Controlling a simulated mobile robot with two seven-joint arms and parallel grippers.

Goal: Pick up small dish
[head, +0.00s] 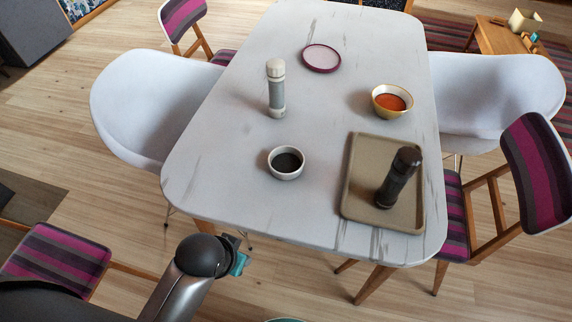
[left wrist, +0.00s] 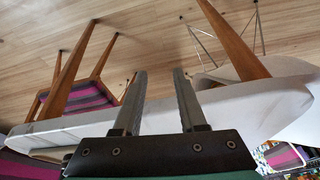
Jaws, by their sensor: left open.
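A small white dish (head: 286,162) with a dark inside stands upright on the white table (head: 225,185), left of the tray. My left gripper (left wrist: 160,88) is open, with nothing between its two fingers in the left wrist view. In the head view the left gripper (head: 241,254) is mostly hidden by my wrist, just off the table's near edge and apart from the dish. The dish is not visible in the left wrist view. My right gripper is not in view.
A tan tray (head: 357,190) holds a dark mill (head: 399,178). A pale mill (head: 276,88), a yellow-rimmed bowl (head: 392,101) with orange contents and a purple-rimmed plate (head: 321,58) stand farther back. White chairs (head: 140,100) and striped chairs (head: 541,170) surround the table.

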